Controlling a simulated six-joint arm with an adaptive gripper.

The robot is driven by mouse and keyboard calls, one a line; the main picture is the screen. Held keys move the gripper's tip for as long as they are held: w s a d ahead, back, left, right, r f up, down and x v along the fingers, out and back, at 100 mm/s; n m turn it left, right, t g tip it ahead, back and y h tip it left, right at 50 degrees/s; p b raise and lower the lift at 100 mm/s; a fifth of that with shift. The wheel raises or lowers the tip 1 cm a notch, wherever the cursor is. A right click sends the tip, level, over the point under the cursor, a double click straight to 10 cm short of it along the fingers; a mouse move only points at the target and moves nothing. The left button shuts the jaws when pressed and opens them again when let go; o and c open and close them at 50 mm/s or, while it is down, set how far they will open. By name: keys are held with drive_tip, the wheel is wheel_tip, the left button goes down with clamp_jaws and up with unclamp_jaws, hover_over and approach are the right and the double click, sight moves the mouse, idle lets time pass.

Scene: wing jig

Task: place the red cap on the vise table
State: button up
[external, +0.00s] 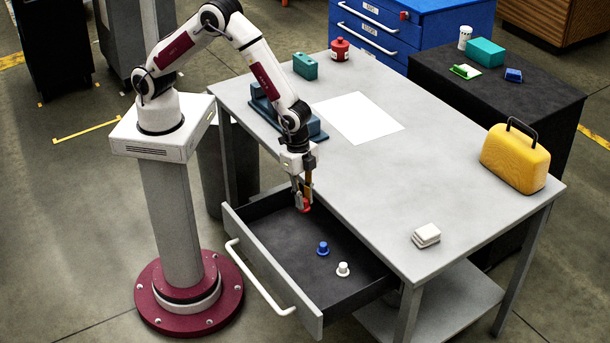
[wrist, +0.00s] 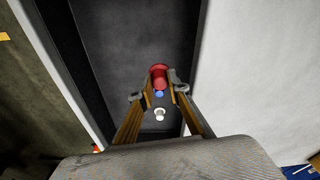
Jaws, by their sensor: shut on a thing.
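My gripper (external: 304,200) is shut on the red cap (external: 306,207) and holds it over the open drawer (external: 330,240). In the wrist view, the red cap (wrist: 159,72) sits between the tips of my gripper (wrist: 160,85), above the dark drawer floor. How far above the floor it is cannot be told. The grey vise table (external: 440,185) has the drawer pulled out from its side. The teal-blue vise (external: 285,112) stands on its top, partly hidden behind my arm.
A blue cap (external: 323,248) and a white cap (external: 343,269) stand in the drawer. A white sheet (external: 358,118), a green block (external: 305,66), a red canister (external: 340,49), a yellow case (external: 515,158) and a white stack (external: 426,235) are on the table. Its middle is clear.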

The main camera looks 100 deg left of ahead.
drive_tip(key=shift+f, duration=2.5)
drive_tip(key=shift+f, duration=2.3)
drive_tip(key=shift+f, duration=0.15)
drive_tip(key=o, duration=0.8)
drive_tip(key=shift+s+a+r, duration=0.1)
drive_tip(key=shift+s+r, duration=0.05)
drive_tip(key=shift+r, duration=1.15)
drive_tip(key=shift+s+a+r, duration=0.1)
drive_tip(key=shift+r, duration=1.15)
drive_tip(key=shift+s+a+r, duration=0.1)
drive_tip(key=shift+s+r, duration=0.05)
drive_tip(key=shift+r, duration=1.15)
